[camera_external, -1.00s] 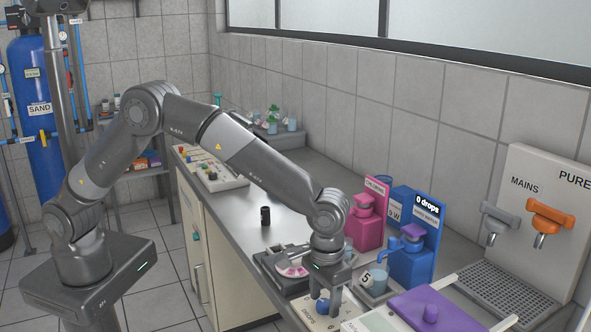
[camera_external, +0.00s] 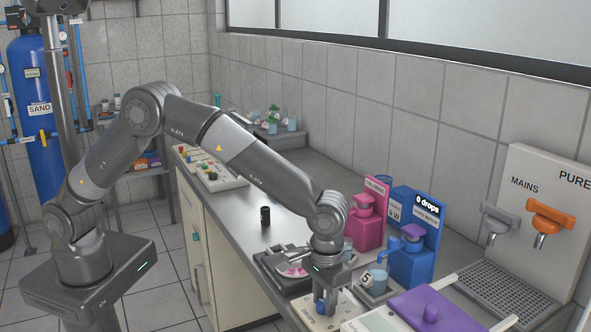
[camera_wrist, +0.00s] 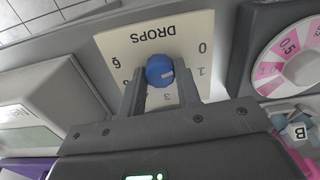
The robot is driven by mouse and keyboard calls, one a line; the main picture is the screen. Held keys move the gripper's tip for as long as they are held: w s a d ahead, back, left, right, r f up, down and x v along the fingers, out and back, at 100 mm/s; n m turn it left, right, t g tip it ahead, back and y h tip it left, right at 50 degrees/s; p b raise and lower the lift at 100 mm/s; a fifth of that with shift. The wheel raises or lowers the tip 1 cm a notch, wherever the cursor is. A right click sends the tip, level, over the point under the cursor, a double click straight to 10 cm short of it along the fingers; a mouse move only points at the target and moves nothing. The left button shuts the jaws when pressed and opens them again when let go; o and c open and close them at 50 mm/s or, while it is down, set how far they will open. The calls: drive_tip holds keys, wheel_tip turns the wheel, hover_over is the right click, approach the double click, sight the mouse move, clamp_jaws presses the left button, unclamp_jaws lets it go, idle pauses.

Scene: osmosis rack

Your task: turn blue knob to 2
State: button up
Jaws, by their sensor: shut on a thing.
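The blue knob (camera_wrist: 159,70) sits on a cream dial plate (camera_wrist: 121,44) marked DROPS, which appears upside down in the wrist view. My gripper (camera_wrist: 160,78) is shut on the knob, with one finger on each side. A small white mark shows on the knob's lower right side. The digits 0, 1 and 3 show around the dial, and another digit at the left is hard to read. The 2 is not visible. In the external view my gripper (camera_external: 326,304) points down at the plate (camera_external: 346,300) and largely hides the knob.
A pink dial (camera_wrist: 292,55) stands beside the plate. Pink (camera_external: 364,226) and blue (camera_external: 409,262) dispensers stand behind, the blue one's sign reading "0 drops". A purple-topped block (camera_external: 428,311) lies to the right.

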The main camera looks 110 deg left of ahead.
sight(324, 302)
drive_tip(key=shift+m, duration=0.4)
drive_tip(key=m, duration=1.2)
drive_tip(key=shift+m, duration=0.4)
idle(0.3)
drive_tip(key=o, duration=1)
drive_tip(key=shift+c, duration=0.2)
wheel_tip(324, 302, up, 11)
